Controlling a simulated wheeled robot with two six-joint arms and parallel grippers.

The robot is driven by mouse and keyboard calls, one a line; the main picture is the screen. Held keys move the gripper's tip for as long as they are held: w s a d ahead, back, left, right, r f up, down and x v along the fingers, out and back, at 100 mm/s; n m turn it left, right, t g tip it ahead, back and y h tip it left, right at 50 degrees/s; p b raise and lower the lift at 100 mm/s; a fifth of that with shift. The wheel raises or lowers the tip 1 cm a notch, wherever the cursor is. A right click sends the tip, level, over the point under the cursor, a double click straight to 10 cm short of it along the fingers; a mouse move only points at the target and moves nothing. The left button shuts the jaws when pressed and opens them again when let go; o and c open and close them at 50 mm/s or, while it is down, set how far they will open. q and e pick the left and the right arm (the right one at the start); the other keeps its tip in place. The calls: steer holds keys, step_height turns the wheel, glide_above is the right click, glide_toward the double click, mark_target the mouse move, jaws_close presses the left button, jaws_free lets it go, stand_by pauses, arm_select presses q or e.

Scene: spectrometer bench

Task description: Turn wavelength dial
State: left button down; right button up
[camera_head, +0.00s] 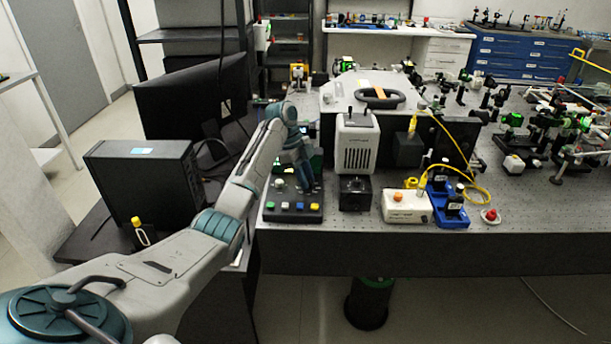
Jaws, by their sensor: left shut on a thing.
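A black control box (293,214) with coloured buttons along its front edge sits at the near left corner of the optical bench. My left arm reaches in from the left, and my left gripper (304,184) points down at the top of this box. It is shut on a small knob there, which I take for the wavelength dial; the fingers hide most of it, and its markings cannot be read. My right gripper is not in view.
Right of the box stand a grey-white vented unit (357,146), a small black box (354,193) and a white box with an orange button (406,206). A monitor (195,97) and a black computer case (146,180) stand left. Yellow cable (478,192) lies on the right.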

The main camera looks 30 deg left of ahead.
arm_select(q)
steer(key=shift+w+m+g, duration=0.15)
steer(key=shift+m+g, duration=0.25)
steer(key=shift+m, duration=0.8)
steer(key=c, duration=1.2)
jaws_free()
steer(key=p+v, duration=0.7)
steer(key=v, duration=0.3)
steer(key=shift+r+p, duration=0.4)
steer(key=shift+w, duration=0.15)
